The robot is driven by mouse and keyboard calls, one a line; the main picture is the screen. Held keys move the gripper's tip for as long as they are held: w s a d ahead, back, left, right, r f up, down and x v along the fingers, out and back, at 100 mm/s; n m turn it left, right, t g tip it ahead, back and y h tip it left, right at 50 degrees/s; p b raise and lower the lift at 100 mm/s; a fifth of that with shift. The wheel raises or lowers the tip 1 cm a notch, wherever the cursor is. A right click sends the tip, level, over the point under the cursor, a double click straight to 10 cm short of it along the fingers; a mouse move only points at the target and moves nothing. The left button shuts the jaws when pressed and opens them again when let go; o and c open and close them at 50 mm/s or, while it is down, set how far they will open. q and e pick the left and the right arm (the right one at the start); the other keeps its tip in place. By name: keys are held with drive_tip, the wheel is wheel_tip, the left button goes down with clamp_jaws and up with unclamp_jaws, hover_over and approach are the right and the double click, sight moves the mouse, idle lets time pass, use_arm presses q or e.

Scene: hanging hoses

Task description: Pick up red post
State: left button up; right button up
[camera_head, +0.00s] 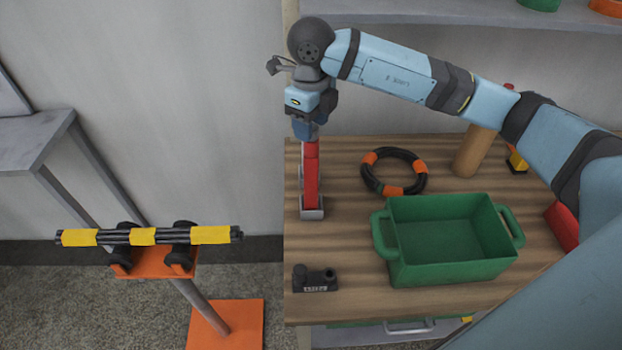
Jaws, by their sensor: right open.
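The red post (311,182) stands upright near the left edge of the wooden table, its lower end at a small grey holder (312,214). My right gripper (306,136) points down at the top of the post. Its jaws are open; the fingers are small here, and I cannot tell whether they touch or surround the post's top. My left gripper is not in view.
On the wooden table (345,290) are a black and orange hose ring (393,188), a green crate (445,270), a brown cylinder (474,152) and a small black block (315,279). Left of the table, an orange stand (153,264) bears a yellow-black bar (142,236).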

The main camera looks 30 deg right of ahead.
drive_tip(key=f, duration=0.2)
drive_tip(key=f+p, duration=0.1)
drive_tip(key=f, duration=0.2)
drive_tip(key=shift+w+f, duration=0.2)
drive_tip(key=shift+f, duration=0.1)
clamp_jaws()
